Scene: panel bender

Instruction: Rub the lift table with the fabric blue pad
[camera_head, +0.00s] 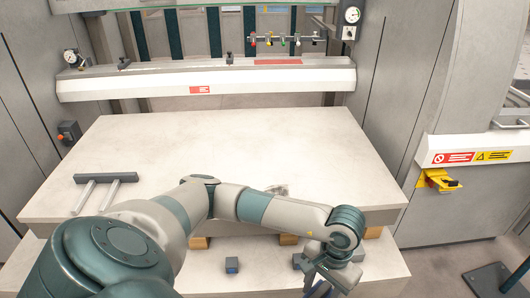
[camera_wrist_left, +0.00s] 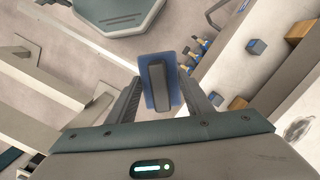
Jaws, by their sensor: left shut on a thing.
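The lift table (camera_head: 225,140) is a wide pale slab in the head view, with a grey smudge (camera_head: 278,190) on its top near the front edge. The smudge also shows at the right of the wrist view (camera_wrist_left: 298,128). My left gripper (camera_head: 322,282) is past the table's front edge, at the lower right, apart from the tabletop. It is shut on the grey handle of the blue pad (camera_wrist_left: 149,90), which sits between the fingers in the wrist view. In the head view the pad is mostly hidden by the gripper. My right gripper is not in view.
A grey two-pronged bracket (camera_head: 106,178) lies on the table's left side. Below the front edge, a lower pale ledge (camera_head: 205,280) holds a small blue-grey block (camera_head: 232,265). Wooden blocks (camera_head: 289,239) sit under the slab. A yellow fixture (camera_head: 437,181) juts out at right. The tabletop's middle is clear.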

